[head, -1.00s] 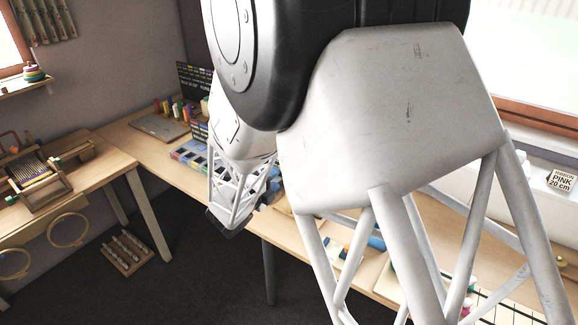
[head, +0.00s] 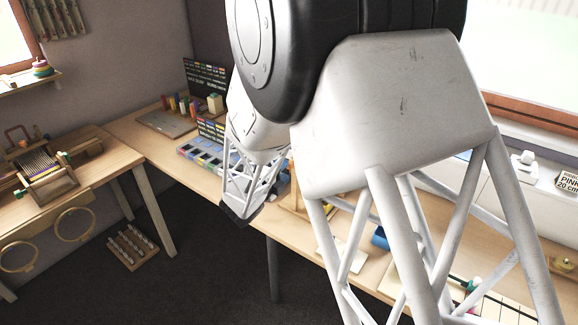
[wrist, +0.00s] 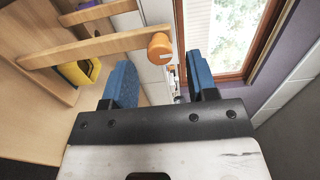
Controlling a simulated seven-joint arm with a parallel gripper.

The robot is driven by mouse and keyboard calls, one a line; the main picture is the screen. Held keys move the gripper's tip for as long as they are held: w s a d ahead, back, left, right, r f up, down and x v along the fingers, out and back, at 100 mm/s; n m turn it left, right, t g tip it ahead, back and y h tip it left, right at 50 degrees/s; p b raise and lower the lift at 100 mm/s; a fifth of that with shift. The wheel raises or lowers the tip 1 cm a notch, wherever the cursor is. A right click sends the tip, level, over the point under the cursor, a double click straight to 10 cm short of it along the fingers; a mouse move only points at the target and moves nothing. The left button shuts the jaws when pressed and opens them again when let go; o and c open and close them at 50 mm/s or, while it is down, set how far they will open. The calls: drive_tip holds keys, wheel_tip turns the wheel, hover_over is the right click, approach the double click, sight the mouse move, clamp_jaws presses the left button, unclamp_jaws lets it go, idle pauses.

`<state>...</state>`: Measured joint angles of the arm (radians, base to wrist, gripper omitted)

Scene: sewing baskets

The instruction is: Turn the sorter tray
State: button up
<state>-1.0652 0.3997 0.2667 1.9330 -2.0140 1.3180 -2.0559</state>
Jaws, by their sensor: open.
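A blue-grey tray with several compartments (head: 186,150), which looks like the sorter tray, lies on the long wooden table in the head view. Its right part is hidden behind my arm. My gripper (wrist: 162,78) has blue fingers spread apart, with nothing between them in the wrist view. In the head view the fingertips are not clear, and the hand hangs by the table's front edge.
A dark board of coloured labels (head: 207,78) stands behind the tray, with several spools (head: 180,104) on a grey board nearby. A yellow thing (wrist: 80,70) sits in the wooden frame in the wrist view.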

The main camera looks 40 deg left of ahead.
sight(289, 168)
drive_tip(key=shift+w, duration=2)
drive_tip(key=shift+c, duration=0.2)
clamp_jaws()
